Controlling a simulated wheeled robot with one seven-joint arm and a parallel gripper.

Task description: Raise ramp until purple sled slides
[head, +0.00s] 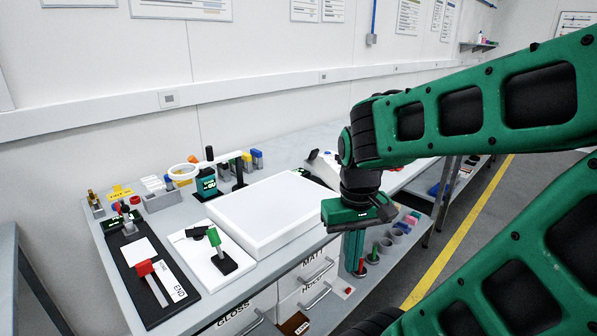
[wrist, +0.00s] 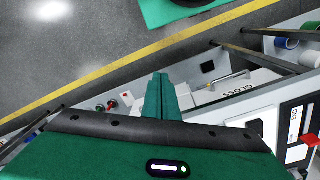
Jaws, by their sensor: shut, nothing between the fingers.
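My gripper (head: 353,268) points down beside the front right corner of the bench, its green fingers together and empty. In the wrist view the shut fingers (wrist: 160,78) show against the floor and the bench front. I cannot make out a ramp or a purple sled for certain in either view. A pale, sloping-looking piece (head: 326,166) with small coloured spots lies behind the white panel, partly hidden by my arm; I cannot tell what it is.
A thick white panel (head: 270,215) fills the bench middle. A black END board (head: 135,250) with a red block and a white plate (head: 215,262) with a green-topped stand lie left. Small cups (head: 385,247) sit near my gripper. A yellow line (head: 460,230) marks the floor.

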